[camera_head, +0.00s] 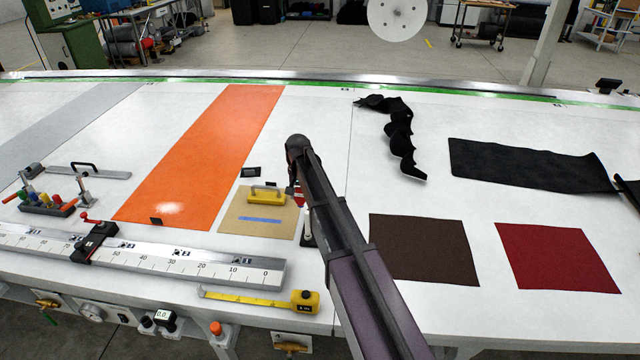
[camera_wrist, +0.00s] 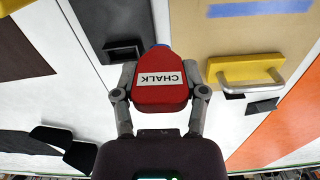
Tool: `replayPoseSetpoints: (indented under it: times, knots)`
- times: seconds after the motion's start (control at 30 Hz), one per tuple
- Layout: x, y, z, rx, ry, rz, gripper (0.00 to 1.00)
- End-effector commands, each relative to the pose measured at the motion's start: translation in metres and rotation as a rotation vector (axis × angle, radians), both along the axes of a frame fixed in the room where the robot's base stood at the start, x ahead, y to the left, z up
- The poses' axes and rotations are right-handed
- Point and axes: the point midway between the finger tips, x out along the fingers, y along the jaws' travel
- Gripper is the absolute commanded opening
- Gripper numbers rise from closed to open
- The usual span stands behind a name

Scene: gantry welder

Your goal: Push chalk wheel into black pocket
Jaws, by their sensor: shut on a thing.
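The red chalk wheel (camera_wrist: 161,92), with a white "CHALK" label and a bit of blue at its far end, is between the fingers of my gripper (camera_wrist: 160,88) in the wrist view. My gripper is shut on its sides. In the head view a small red part of the wheel (camera_head: 299,197) shows beside my gripper (camera_head: 296,188); my arm hides much of the rest. The black pocket (camera_wrist: 124,51) is on a dark grey panel, just left of the wheel's far end in the wrist view. The wheel appears outside its opening; their height gap is unclear. My arm hides the pocket in the head view.
A tan board (camera_head: 262,226) with a yellow handle (camera_head: 267,196) lies close left of my gripper. A brown square (camera_head: 424,250) and a red square (camera_head: 557,257) lie to the right. A ruler rail (camera_head: 200,262) and yellow tape measure (camera_head: 304,302) are near the front edge.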

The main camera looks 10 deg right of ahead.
Motion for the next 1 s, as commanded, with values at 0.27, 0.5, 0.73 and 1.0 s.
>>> replayPoseSetpoints:
  times: [0.27, 0.5, 0.73, 1.0]
  knots:
    - [0.007, -0.03, 0.013, 0.0, 0.0, 0.015, 0.08]
    - [0.015, -0.068, 0.027, 0.0, 0.0, 0.056, 0.08]
    - [0.015, -0.075, 0.027, 0.0, 0.0, 0.066, 0.08]
    - [0.015, -0.075, 0.026, 0.0, 0.0, 0.065, 0.08]
